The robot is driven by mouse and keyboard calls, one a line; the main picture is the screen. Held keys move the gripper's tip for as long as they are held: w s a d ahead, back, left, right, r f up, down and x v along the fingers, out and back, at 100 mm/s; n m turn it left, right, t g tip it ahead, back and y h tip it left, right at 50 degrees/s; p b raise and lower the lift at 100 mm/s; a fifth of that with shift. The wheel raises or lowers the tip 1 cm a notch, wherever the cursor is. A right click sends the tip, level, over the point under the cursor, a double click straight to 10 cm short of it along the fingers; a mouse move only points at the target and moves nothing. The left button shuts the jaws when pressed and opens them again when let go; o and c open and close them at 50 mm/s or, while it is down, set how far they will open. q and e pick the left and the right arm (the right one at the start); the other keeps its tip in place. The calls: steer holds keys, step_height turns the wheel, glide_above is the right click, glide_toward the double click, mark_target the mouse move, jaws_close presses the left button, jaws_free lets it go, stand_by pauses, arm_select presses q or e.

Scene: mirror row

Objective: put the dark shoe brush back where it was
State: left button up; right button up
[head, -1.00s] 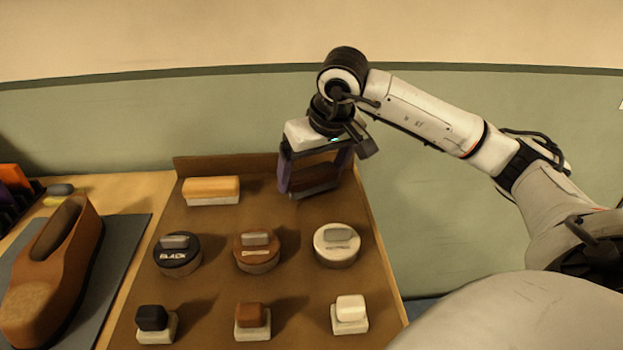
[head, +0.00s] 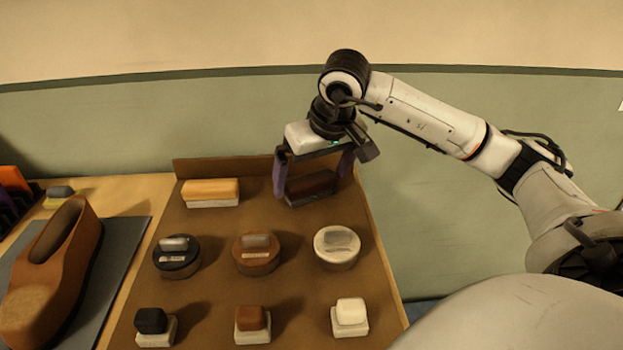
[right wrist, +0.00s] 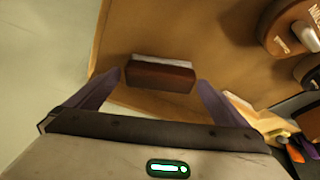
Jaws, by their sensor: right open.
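The dark shoe brush (head: 312,187) rests on the brown board (head: 213,270), in the back row at the right, beside the light brush. In the right wrist view the dark brush (right wrist: 160,77) shows its dark red-brown back and a pale bristle edge. My right gripper (head: 307,190) is open above and around the brush, one purple finger on each side. In the right wrist view the fingers (right wrist: 158,84) stand apart with gaps between them and the brush. My left gripper is not in view.
A light brush (head: 211,192) stands to the left. Three round tins, such as the white-lidded one (head: 337,247), fill the middle row. Three small daubers, such as the white one (head: 350,315), stand in front. A brown shoe (head: 52,270) lies on a grey mat at left.

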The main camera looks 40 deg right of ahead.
steer(key=p+v, duration=0.1)
steer(key=v, duration=0.9)
steer(key=shift+r, duration=0.35)
steer(key=shift+s, duration=0.15)
